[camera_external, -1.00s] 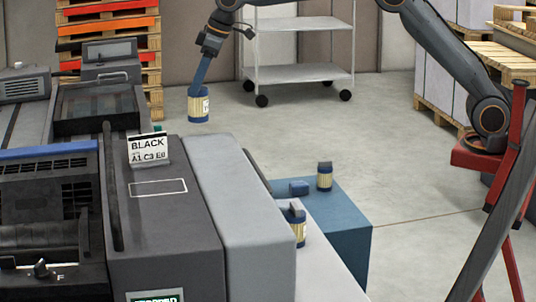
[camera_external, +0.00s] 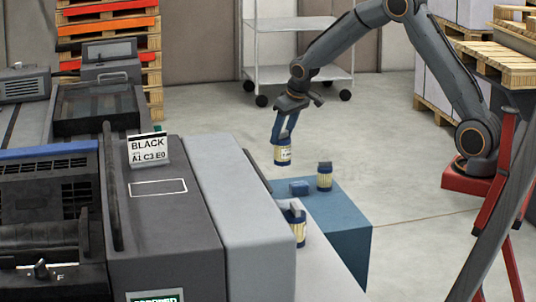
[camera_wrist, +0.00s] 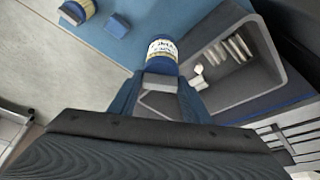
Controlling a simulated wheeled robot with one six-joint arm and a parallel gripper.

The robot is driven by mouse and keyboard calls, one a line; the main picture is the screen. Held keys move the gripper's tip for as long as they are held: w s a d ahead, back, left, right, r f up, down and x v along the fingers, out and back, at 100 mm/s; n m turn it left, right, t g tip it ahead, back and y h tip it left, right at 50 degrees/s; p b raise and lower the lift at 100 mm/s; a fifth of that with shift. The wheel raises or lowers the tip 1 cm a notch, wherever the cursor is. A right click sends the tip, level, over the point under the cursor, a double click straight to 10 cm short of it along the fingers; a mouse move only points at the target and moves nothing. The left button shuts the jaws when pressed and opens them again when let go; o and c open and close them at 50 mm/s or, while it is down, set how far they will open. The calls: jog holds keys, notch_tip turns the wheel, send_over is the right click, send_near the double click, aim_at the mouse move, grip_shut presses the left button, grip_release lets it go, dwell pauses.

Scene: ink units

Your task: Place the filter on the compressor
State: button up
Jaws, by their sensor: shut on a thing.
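My gripper (camera_external: 284,134) is shut on a small cylinder (camera_external: 283,154) with a cream middle, blue ends and a printed label. It may be the filter. It hangs slightly tilted in the air, above and behind the blue box (camera_external: 348,228). In the wrist view my gripper's fingers (camera_wrist: 160,95) flank the cylinder (camera_wrist: 164,50). A similar cylinder (camera_external: 325,182) stands on the blue box, and another (camera_external: 298,232) is by the pale ledge, with a grey piece at its top. I cannot tell which thing is the compressor.
The dark printing machine (camera_external: 165,215) has a sign (camera_external: 148,150) reading BLACK A1 C3 E0. A blue block (camera_external: 299,187) lies on the blue box. The wrist view shows a grey recessed tray (camera_wrist: 268,75) with small items. A white shelf cart (camera_external: 295,76) stands behind.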

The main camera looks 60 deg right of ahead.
jog(key=s+d+f+m+b, duration=0.2)
jog(key=s+d+f, duration=0.5)
jog(key=d, duration=0.2)
notch_tip(320, 180, down, 10)
jog(key=shift+s+h, duration=0.2)
jog(key=shift+h, duration=0.1)
jog(key=shift+f+b, duration=0.2)
jog(key=shift+b, duration=0.1)
jog(key=o, duration=1.4)
